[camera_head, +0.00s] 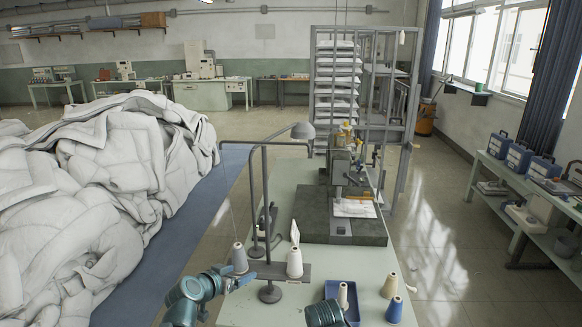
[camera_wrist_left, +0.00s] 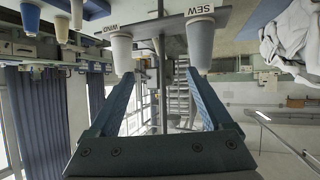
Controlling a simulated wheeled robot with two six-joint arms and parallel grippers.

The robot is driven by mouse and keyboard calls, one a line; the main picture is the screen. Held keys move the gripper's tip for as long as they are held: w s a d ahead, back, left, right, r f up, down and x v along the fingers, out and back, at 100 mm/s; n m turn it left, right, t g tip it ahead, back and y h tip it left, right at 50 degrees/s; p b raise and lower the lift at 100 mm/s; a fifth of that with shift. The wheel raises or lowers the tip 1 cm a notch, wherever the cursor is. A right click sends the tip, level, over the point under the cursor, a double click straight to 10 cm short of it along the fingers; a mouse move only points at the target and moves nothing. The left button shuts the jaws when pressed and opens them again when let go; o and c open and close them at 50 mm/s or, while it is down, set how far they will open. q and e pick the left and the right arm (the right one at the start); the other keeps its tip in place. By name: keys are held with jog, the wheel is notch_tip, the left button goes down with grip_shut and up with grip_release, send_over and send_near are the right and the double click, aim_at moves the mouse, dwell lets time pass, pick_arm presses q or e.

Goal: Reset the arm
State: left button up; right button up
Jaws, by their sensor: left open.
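My left arm, teal and grey, comes in low at the left of the head view, and its gripper (camera_head: 238,277) is near the front left edge of the sewing table, close to a grey thread cone (camera_head: 240,258). In the left wrist view, which is upside down, the two blue fingers (camera_wrist_left: 160,68) stand wide apart with nothing between them. Two cones show beyond the fingertips, one by a "WIND" label (camera_wrist_left: 122,52) and one by a "SEW" label (camera_wrist_left: 200,45). No right gripper shows in either view.
A blue tray (camera_head: 333,290), more cones (camera_head: 391,285) and a sewing machine (camera_head: 340,160) on a dark slab are there too. A lamp post (camera_head: 265,200) rises close by. White duvets (camera_head: 110,170) heap at left.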

pick_arm(q)
jog(key=s+d+f+m+g, duration=0.1)
jog(key=s+d+f+g, duration=0.45)
jog(key=d, duration=0.45)
jog(key=s+d+f+g+y, duration=0.1)
jog(key=s+f+g+y, duration=0.2)
jog(key=s, duration=0.5)
jog(key=s+d+f+g+y, duration=0.2)
jog(key=s+f+g, duration=0.1)
jog(key=s, duration=0.5)
jog(key=shift+s+d+n+y, duration=0.15)
jog(key=shift+s+n+y, duration=0.1)
jog(key=shift+n+y, duration=0.15)
